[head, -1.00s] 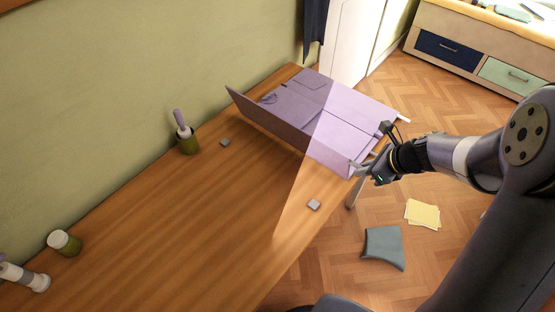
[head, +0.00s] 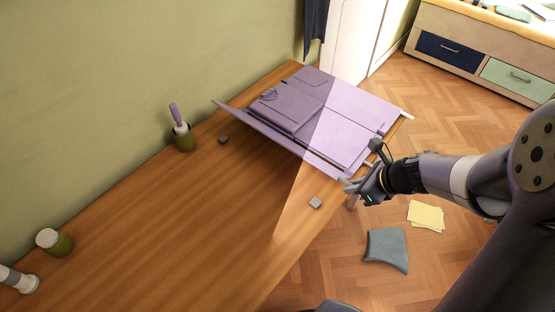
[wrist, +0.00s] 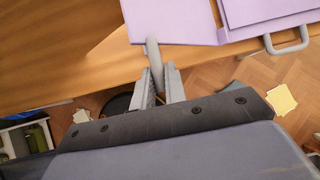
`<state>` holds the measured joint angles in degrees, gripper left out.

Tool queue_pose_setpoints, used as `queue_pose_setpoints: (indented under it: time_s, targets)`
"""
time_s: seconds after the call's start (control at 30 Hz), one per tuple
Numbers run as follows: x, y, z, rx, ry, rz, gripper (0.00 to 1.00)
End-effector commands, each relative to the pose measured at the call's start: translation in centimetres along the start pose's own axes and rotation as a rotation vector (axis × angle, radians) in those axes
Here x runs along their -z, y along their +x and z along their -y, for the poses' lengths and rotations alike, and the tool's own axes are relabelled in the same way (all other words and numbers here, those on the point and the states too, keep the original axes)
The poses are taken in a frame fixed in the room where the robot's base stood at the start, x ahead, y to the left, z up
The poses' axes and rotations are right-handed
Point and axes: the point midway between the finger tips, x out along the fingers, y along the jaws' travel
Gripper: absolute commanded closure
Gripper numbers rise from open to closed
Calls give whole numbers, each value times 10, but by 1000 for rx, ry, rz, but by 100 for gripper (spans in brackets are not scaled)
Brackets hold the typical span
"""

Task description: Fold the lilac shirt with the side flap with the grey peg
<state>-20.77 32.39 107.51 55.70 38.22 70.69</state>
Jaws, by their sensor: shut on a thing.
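The lilac shirt (head: 335,128) lies on a lilac folding board at the far end of the table, in nearly the same colour, so their edges are hard to tell apart. The side flap (head: 272,139) is the long strip along the board's near left side. It is tilted, with its outer edge off the table. In the wrist view the flap (wrist: 170,20) is at the top, with its grey peg (wrist: 152,52) pointing toward me. My gripper (head: 350,186) is shut on the peg at the flap's right end, beyond the table's edge; its fingers (wrist: 160,85) flank the peg in the wrist view.
Two small grey blocks (head: 315,203) (head: 223,139) lie on the table (head: 190,215). A green pot (head: 183,140) with a lilac-handled tool and a white-lidded jar (head: 50,241) stand by the wall. Another grey handle (wrist: 290,42) is beside the flap. The table's middle is clear.

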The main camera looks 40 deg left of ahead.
Motion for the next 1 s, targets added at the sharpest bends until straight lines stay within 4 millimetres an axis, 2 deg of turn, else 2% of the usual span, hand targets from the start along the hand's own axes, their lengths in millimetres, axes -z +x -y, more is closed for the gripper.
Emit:
queue_pose_setpoints:
  time_s: [0.3, 0.6, 1.0]
  targets:
    - [1, 2, -2, 2, 0, 0, 94]
    - [16, 24, -19, 1, -2, 0, 94]
    - [18, 27, -23, 1, -1, 1, 94]
